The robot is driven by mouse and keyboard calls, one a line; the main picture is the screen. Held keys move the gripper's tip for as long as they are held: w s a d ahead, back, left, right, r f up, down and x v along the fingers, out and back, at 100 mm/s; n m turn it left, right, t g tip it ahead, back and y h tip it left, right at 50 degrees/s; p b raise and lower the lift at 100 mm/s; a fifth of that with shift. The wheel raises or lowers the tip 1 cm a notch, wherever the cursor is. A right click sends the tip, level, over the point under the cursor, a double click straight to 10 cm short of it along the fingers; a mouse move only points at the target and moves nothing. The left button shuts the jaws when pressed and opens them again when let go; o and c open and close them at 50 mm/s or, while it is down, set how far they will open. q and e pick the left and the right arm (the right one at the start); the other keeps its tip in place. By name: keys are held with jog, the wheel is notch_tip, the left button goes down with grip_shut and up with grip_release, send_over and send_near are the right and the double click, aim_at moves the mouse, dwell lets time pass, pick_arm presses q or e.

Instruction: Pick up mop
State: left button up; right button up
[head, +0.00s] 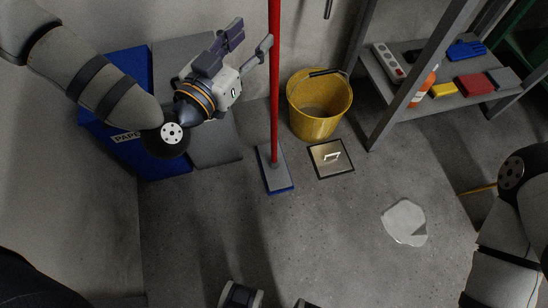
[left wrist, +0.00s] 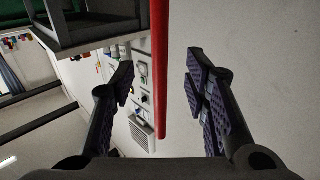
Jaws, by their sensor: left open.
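The mop stands upright, with a thin red handle (head: 274,90) and a flat grey and blue head (head: 276,171) on the floor. My left gripper (head: 251,40) is open and just left of the upper handle in the head view. In the left wrist view the red handle (left wrist: 160,70) runs down from the top edge and shows in the gap between the two open fingers (left wrist: 160,80). I cannot tell how deep it sits between them, and no finger visibly touches it. Part of my right arm shows at the right edge, but its gripper is out of view.
A yellow bucket (head: 319,118) stands right of the handle, near a square floor hatch (head: 331,158). A blue paper bin (head: 130,70) is under my left arm. A metal shelf (head: 440,98) holds several items. A puddle (head: 405,222) lies on the open floor.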

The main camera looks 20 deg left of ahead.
aim_at(271, 19)
pick_arm(q)
jog(key=w, duration=0.3)
jog(key=w+d, duration=0.1)
jog(key=w, duration=0.2)
jog(key=w+b, duration=0.1)
jog(key=w, duration=0.2)
jog(key=shift+w+d+f, duration=0.15)
jog(key=shift+d+f, duration=0.2)
grip_shut()
jog(key=shift+r, duration=0.15)
